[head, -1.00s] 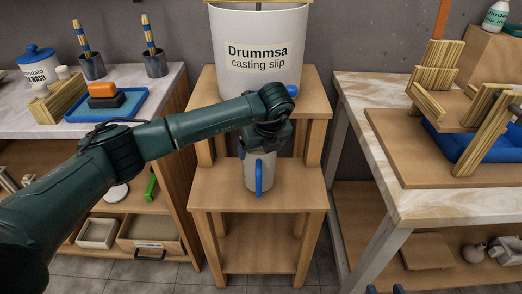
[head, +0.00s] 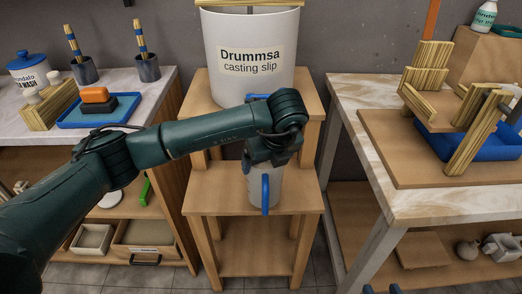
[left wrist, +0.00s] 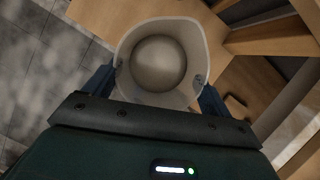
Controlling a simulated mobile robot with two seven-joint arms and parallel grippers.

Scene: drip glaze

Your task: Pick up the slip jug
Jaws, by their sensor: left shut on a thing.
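My right gripper (head: 382,289) shows only two blue fingertips, apart, at the bottom edge.
A big white casting slip drum (head: 250,80) stands on the higher step behind. A left bench (head: 150,90) holds a blue tray (head: 100,116) and cups with brushes. A marbled table (head: 370,160) at right holds a board and wooden pieces. Floor shows between them.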

